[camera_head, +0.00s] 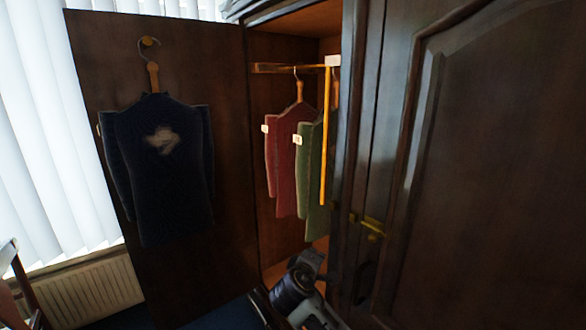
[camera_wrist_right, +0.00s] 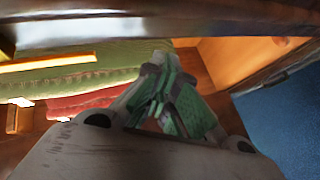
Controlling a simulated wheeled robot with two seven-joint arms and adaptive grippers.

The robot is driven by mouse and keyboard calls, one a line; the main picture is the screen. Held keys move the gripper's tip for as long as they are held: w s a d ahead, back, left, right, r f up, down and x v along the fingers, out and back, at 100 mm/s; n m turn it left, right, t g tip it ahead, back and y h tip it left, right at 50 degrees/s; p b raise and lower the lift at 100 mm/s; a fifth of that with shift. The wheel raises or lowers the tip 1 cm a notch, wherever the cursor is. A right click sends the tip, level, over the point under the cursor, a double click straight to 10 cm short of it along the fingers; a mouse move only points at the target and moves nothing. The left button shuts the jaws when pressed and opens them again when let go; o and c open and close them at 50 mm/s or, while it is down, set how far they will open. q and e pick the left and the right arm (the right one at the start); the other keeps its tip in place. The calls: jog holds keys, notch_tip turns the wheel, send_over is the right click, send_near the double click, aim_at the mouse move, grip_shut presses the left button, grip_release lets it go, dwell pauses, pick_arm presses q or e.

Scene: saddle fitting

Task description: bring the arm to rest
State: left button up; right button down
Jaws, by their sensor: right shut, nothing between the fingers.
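My right arm comes up from the bottom of the head view, and my right gripper (camera_head: 308,264) is at the wardrobe opening, below the hanging clothes. In the right wrist view its green-padded fingers (camera_wrist_right: 168,85) are closed together with nothing between them. A red garment (camera_head: 284,165) and a green garment (camera_head: 312,170) hang inside from the rail (camera_head: 285,68). Both also show beyond the fingers in the right wrist view, the green one (camera_wrist_right: 90,75) and the red one (camera_wrist_right: 85,104). My left gripper is not in view.
The open left door (camera_head: 230,180) carries a dark blue garment (camera_head: 160,180) on a hanger. The right door (camera_head: 480,180) stands close to my right arm, with a brass latch (camera_head: 372,227). An upright yellow rod (camera_head: 326,140) hangs by the green garment. A radiator (camera_head: 90,295) is at lower left.

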jog(key=s+d+f+m+g+y, duration=0.2)
jog(key=s+d+f+m+g, duration=0.15)
jog(key=s+d+f, duration=0.45)
jog(key=s+d+f+m+g+y, duration=0.1)
jog(key=s+d+f+m+g, duration=0.25)
jog(key=s+f, duration=0.8)
jog(key=s+d+r+m+g+y, duration=0.15)
jog(key=s+d, duration=0.25)
jog(key=s, duration=1)
notch_tip(320, 180, down, 33)
jog(key=s+g, duration=0.2)
jog(key=s+d+f, duration=0.3)
jog(key=s+f, duration=0.7)
jog(key=s, duration=0.1)
jog(key=s+d+f+g, duration=0.1)
jog(key=s+d+f, duration=0.1)
jog(key=s+f, duration=0.8)
jog(key=shift+s+d+f, duration=0.2)
jog(key=shift+s+d, duration=0.2)
jog(key=shift+s, duration=0.35)
